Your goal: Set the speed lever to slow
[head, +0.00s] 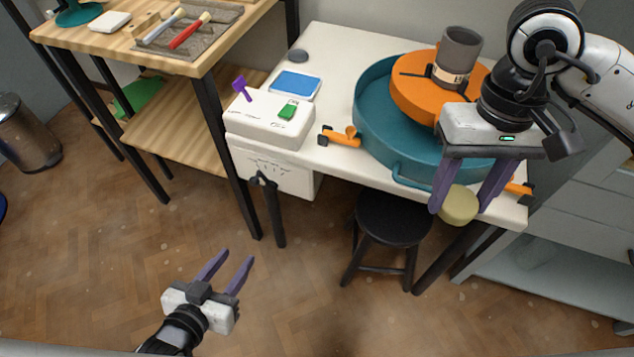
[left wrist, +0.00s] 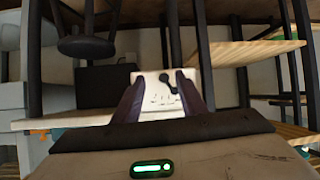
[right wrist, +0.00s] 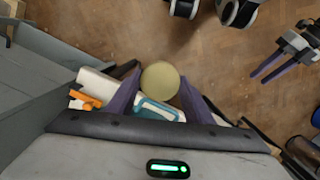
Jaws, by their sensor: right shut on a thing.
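A cream control box (head: 268,120) sits at the table's left end, with a purple lever (head: 241,88) and a green switch (head: 289,110) on top. Below it, a cream front panel (head: 292,178) carries fanned tick marks and a small black lever (head: 259,179). The panel also shows in the left wrist view, with the black lever (left wrist: 170,84) apparently between the finger lines but apart from them. My left gripper (head: 237,257) is open and empty over the floor, short of the table. My right gripper (head: 460,207) is shut on a round yellowish disc (head: 458,203) at the table's front edge.
A teal basin (head: 375,130) holds an orange wheel (head: 405,95) with a grey cup (head: 459,55). An orange clamp (head: 340,136) sits on the table edge. A black stool (head: 393,215) stands below. A wooden shelf (head: 215,150) is at left. Floor before the panel is clear.

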